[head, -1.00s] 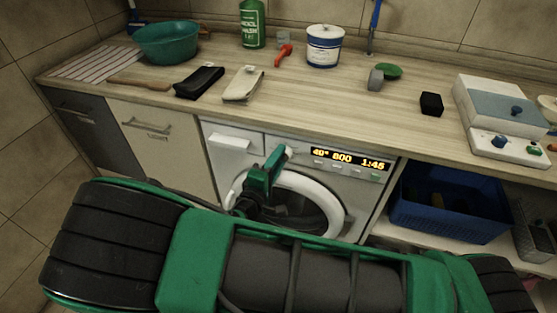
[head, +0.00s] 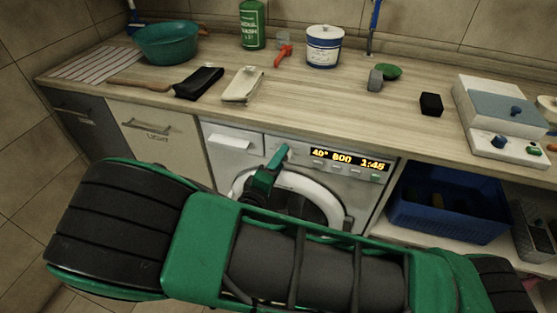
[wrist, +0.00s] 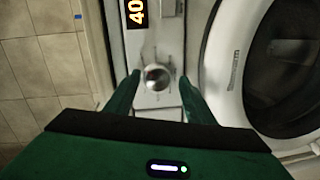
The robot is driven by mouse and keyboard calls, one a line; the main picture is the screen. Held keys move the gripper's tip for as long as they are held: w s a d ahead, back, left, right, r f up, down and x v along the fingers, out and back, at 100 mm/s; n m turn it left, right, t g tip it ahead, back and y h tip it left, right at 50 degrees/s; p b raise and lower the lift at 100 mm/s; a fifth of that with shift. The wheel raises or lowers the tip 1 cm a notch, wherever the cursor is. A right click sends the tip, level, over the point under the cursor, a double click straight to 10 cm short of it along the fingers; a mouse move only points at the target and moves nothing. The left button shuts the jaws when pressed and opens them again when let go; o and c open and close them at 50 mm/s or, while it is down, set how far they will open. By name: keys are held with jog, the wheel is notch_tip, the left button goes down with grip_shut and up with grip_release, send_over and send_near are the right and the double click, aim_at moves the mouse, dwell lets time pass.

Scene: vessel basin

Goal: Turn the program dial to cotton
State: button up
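The washing machine (head: 225,165) stands under the counter, with a lit display (head: 347,160) reading 40°, 800 and 1:45. In the wrist view the program dial (wrist: 157,77) is a round silvery knob on the pale panel, beside the end of the display showing 40. My gripper (wrist: 159,78) is open, with one green finger on each side of the dial and small gaps visible between. In the head view my gripper (head: 280,157) is at the panel left of the display and covers the dial. The dial's marks are too blurred to read.
The round door (head: 328,197) lies just below the panel, close to my gripper; it also shows in the wrist view (wrist: 212,70). The counter edge (head: 300,133) runs just above. A blue crate (head: 400,215) stands on the shelf at the right.

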jog(key=shift+r, duration=0.15)
jog(key=shift+a, duration=0.1)
jog(key=f+v, duration=0.1)
jog(key=v, duration=0.9)
jog(key=shift+s+r, duration=0.3)
jog(key=shift+r, duration=0.15)
